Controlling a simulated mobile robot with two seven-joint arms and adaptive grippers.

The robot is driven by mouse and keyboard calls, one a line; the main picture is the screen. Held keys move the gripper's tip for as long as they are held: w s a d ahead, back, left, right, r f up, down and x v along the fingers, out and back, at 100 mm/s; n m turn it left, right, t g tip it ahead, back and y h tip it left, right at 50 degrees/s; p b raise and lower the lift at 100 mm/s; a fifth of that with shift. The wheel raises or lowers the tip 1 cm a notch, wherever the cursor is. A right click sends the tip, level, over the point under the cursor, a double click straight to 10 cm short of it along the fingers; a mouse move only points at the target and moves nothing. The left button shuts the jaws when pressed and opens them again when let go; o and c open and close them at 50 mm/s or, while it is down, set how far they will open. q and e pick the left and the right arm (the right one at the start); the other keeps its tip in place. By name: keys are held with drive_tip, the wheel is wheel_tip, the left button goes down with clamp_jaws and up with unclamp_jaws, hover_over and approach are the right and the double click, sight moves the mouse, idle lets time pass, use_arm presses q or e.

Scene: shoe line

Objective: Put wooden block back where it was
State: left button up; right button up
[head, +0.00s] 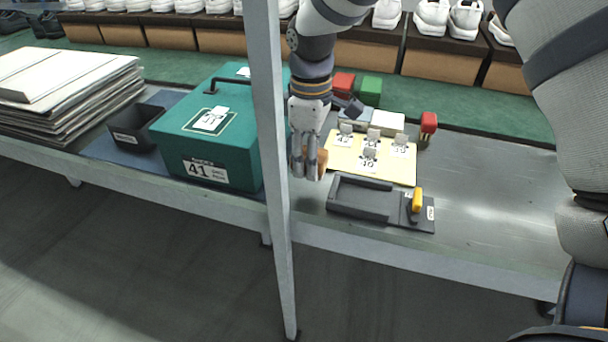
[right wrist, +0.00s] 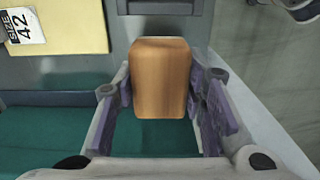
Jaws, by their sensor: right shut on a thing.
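The wooden block (right wrist: 160,80) is orange-brown with rounded edges. In the right wrist view it sits between the two finger pads of my right gripper (right wrist: 162,105), which is shut on it. In the head view my right gripper (head: 308,170) points down over the bench, between the green box and the yellow board, and the block (head: 321,160) shows partly behind its fingers. I cannot tell whether the block touches the bench. My left gripper is not in view.
The green box (head: 232,155) marked 41 stands left, beyond a grey post (head: 272,150). The yellow board (head: 345,159) holds small numbered pieces. A dark tray with a yellow handle (head: 417,200) lies in front. Red and green blocks (head: 370,88) stand behind. Bench right of the tray is clear.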

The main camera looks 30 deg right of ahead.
sight(309, 189)
wheel_tip(309, 189, down, 5)
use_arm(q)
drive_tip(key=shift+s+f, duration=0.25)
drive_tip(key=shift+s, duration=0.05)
use_arm(e)
drive_tip(key=shift+r, duration=0.1)
drive_tip(key=o, duration=1)
drive_tip(key=shift+o, duration=0.2)
wheel_tip(309, 189, up, 12)
drive_tip(key=shift+p, duration=0.35)
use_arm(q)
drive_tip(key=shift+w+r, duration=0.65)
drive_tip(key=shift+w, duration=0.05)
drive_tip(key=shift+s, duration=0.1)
